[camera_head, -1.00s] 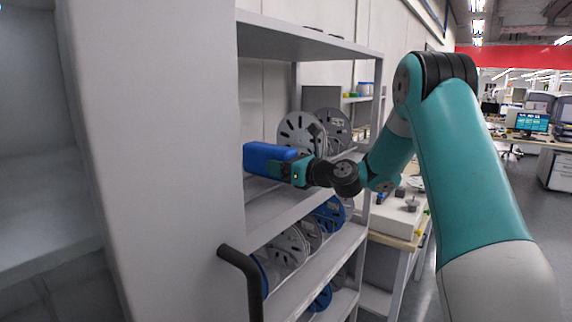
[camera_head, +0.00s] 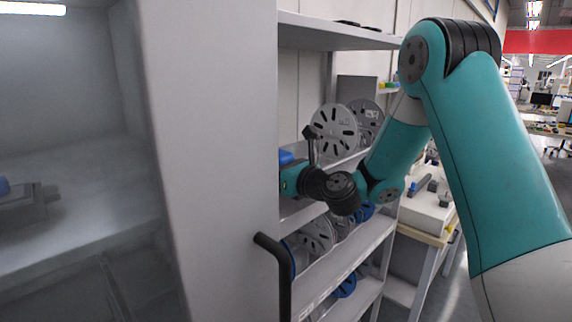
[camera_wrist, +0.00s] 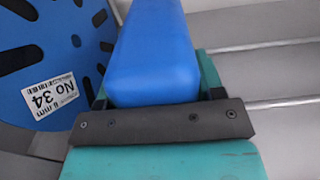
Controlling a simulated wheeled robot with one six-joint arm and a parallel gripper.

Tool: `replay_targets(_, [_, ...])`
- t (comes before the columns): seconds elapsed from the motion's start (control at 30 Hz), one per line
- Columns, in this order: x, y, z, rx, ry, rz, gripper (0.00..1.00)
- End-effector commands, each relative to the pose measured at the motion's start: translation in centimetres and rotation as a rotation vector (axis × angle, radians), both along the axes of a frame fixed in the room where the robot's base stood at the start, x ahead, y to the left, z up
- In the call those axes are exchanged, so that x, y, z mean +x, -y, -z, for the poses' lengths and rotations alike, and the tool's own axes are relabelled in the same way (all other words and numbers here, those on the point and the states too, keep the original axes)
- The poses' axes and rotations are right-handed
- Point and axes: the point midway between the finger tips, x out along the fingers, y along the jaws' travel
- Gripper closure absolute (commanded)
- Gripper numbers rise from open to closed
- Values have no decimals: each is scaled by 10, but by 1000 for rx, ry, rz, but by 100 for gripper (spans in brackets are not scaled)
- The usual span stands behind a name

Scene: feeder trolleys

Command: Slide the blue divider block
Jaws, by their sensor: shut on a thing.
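The blue divider block (camera_wrist: 153,55) is long with rounded edges and fills the upper middle of the wrist view. My gripper (camera_wrist: 155,98) is shut on its near end, with a finger on each side. In the head view only a small piece of the blue block (camera_head: 286,157) shows. My gripper (camera_head: 287,181) is partly visible at the shelf level. The pale side panel hides the rest of the block and the gripper's front end.
Grey reels (camera_head: 335,131) stand on the shelf behind my gripper. A blue reel (camera_wrist: 45,55) labelled "No 34" is left of the block. The panel (camera_head: 215,150) with a black handle (camera_head: 272,255) stands close on the left. More reels fill the lower shelf.

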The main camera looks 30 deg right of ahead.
Motion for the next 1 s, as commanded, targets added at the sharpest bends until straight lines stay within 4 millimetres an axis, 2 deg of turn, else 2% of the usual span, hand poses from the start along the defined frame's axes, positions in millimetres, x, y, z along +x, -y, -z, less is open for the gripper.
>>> replay_targets(0.17, [-1,1,2,-2,-6,4,81])
replay_targets(0.2, [-1,1,3,-2,-7,3,36])
replay_targets(0.3, [-1,0,3,-2,-6,1,13])
replay_targets(0.67, [-4,0,3,-1,-5,0,13])
replay_targets(0.87, [-34,12,8,0,-5,3,13])
replay_targets(1.0, [-68,25,8,-1,-5,5,13])
